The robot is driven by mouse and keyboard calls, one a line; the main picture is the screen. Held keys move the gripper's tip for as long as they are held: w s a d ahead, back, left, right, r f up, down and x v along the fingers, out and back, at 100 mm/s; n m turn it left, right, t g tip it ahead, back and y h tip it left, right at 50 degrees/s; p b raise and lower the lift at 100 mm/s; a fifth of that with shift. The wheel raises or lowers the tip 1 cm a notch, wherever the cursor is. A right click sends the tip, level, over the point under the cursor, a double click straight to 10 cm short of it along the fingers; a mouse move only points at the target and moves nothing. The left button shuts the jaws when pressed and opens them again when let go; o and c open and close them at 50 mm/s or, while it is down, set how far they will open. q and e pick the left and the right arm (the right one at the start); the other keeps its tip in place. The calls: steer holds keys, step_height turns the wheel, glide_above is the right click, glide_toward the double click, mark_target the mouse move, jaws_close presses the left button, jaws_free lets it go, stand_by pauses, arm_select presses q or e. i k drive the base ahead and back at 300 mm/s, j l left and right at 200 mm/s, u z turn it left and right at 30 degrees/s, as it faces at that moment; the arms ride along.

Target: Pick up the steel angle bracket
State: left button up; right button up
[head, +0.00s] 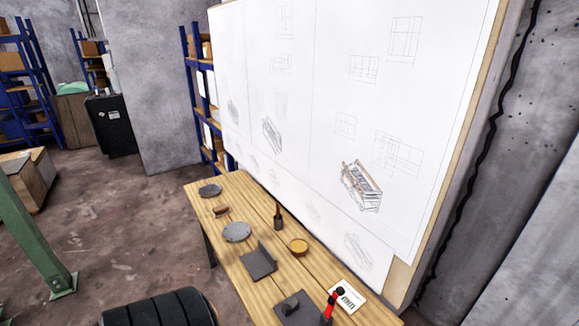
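A dark grey L-shaped piece, which looks like the steel angle bracket (260,264), lies on the wooden table (230,188). One flange is flat on the planks and the other stands up along its right side. Nothing touches it. Neither of my grippers shows in the head view.
A dark plate (297,307), red-handled tool (329,306) and white card (348,298) are nearer. A drawing board (330,80) rises behind.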

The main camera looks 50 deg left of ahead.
mark_target(259, 262)
steer(key=u, duration=1.95)
